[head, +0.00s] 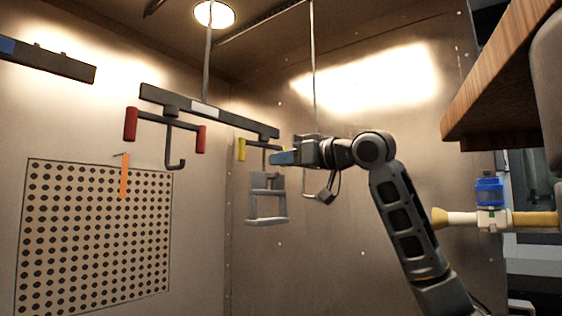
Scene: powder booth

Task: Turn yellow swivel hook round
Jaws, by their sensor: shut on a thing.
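The yellow swivel hook hangs under the right end of a dark overhead bar (210,110). Its left yellow grip (242,149) shows; its right grip is hidden by my gripper. A grey open-framed part (267,203) hangs below it. My gripper (283,158) reaches in from the right with blue fingertips, level with the hook's crossbar. It is shut at the right end of the yellow swivel hook. The exact contact is too small to see.
A red-gripped hook (130,124) hangs empty from the bar's left part. An orange strip (124,181) hangs before a perforated wall panel (60,240). A wooden board (500,95) juts in at upper right, above a blue-topped fitting (488,191) on a pipe.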

